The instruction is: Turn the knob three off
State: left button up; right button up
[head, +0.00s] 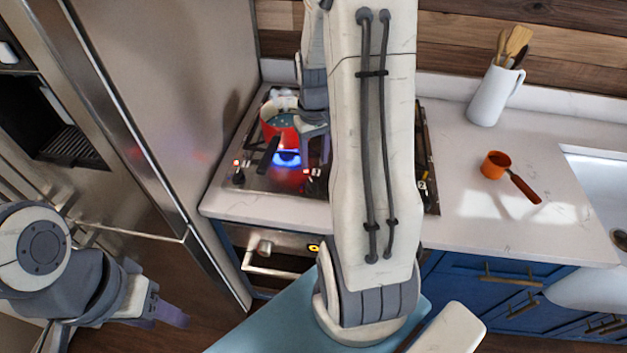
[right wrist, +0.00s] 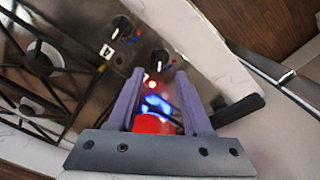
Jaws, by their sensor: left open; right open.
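The hob (head: 285,178) has a row of dark knobs along its front edge. One knob (head: 313,186) is just left of my right arm, with a small lit red light above it; its number is too small to read surely. Another lit knob (head: 238,177) is at the hob's left end. The right wrist view shows two dark knobs, one near the fingertips (right wrist: 155,62) and one farther off (right wrist: 122,25). My right gripper (right wrist: 158,75) is open and empty above the hob, apart from the knobs. My left gripper (head: 172,315) is open, low at the left, away from the hob.
A red saucepan (head: 275,127) with a dark handle stands on the hob near a blue flame (head: 287,158), close to my right gripper. The fridge (head: 190,90) stands left.

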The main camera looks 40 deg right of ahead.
aim_at(314, 186)
notch_tip(314, 186, down, 9)
jog(key=shift+f+p, duration=0.2)
jog(key=shift+p, duration=0.45)
grip_shut()
